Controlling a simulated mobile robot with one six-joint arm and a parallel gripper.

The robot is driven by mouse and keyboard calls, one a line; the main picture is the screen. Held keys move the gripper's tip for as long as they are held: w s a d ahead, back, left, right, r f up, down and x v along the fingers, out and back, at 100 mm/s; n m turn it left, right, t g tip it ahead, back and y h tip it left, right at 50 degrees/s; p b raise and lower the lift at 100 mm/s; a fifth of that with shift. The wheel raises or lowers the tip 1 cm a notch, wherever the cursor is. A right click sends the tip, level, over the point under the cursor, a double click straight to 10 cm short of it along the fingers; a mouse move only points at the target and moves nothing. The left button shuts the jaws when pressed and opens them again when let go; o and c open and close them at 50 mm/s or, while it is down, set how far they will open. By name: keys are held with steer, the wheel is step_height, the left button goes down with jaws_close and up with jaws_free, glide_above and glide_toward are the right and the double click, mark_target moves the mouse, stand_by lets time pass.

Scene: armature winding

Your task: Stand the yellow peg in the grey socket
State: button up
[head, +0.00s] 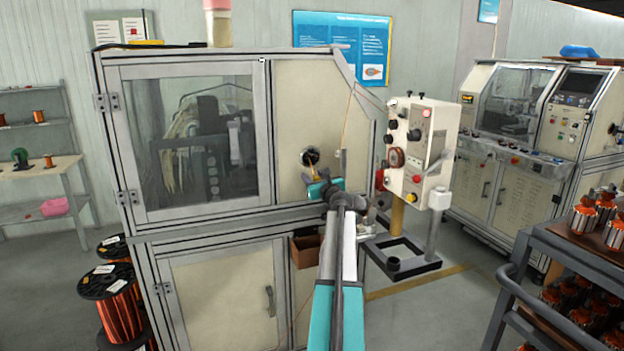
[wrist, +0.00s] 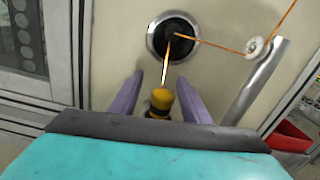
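The yellow peg (wrist: 161,101), with a dark band below its rounded top, sits between the two purple fingers of my gripper (wrist: 160,82) in the wrist view. A gap shows between peg and left finger; the right finger is close beside the peg, and contact is unclear. The fingers look open. What supports the peg's lower end is hidden by the gripper body. In the head view, my gripper (head: 318,178) is in front of the machine panel, with the peg (head: 314,170) small near it.
A round dark opening (wrist: 173,40) with a metal rim is in the panel ahead. Orange wire (wrist: 225,47) runs from it to a pale eyelet (wrist: 257,46). A control box (head: 418,150) on a post stands right of my gripper; a cart (head: 570,255) is farther right.

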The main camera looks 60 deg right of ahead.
steer(key=shift+s+a, duration=0.1)
steer(key=b+v, duration=0.2)
steer(key=v, duration=1.1)
steer(key=shift+s+a+b, duration=0.2)
steer(key=shift+s+b, duration=0.05)
steer(key=shift+b, duration=0.05)
stand_by(0.7)
